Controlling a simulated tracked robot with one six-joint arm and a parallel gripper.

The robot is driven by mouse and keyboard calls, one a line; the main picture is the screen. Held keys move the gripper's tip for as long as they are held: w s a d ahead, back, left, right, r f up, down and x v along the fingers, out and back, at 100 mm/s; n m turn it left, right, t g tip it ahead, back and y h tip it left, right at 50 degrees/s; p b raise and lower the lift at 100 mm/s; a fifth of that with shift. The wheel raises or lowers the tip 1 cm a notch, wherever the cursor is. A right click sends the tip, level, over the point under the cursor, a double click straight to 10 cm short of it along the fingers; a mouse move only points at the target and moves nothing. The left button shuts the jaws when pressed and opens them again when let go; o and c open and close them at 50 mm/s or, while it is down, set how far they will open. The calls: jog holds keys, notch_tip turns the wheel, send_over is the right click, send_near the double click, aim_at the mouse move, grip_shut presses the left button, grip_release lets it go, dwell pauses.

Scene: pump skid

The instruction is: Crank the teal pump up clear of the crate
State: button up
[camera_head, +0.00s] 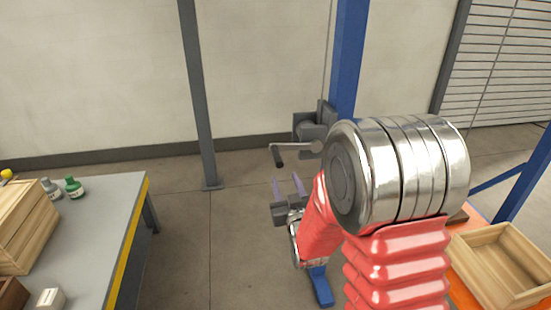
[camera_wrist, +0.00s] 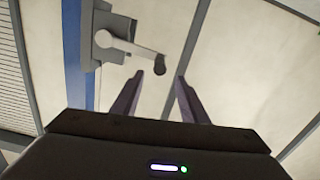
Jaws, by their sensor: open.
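A grey hand winch (camera_head: 312,125) is fixed to a blue post. Its crank arm reaches left to a dark handle grip (camera_head: 279,160). My gripper (camera_head: 287,183) is below the grip, open and empty, its two fingers pointing up. In the wrist view the winch (camera_wrist: 108,40) is at upper left, and the dark grip (camera_wrist: 160,65) shows just beyond the gap between my open fingertips (camera_wrist: 160,77), apart from them. An open wooden crate (camera_head: 507,275) stands at lower right, partly cut off. The teal pump is not in either view.
A grey table (camera_head: 110,215) with a yellow edge stands at left, bearing wooden boxes (camera_head: 25,225) and small bottles (camera_head: 74,187). A grey post (camera_head: 197,100) stands behind. The crate rests on an orange surface (camera_head: 462,285). The floor between table and winch is clear.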

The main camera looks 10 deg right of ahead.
aim_at(277, 157)
dwell(0.4)
jog(key=w, duration=1.4)
jog(key=shift+c, duration=0.2)
grip_shut()
dwell(0.4)
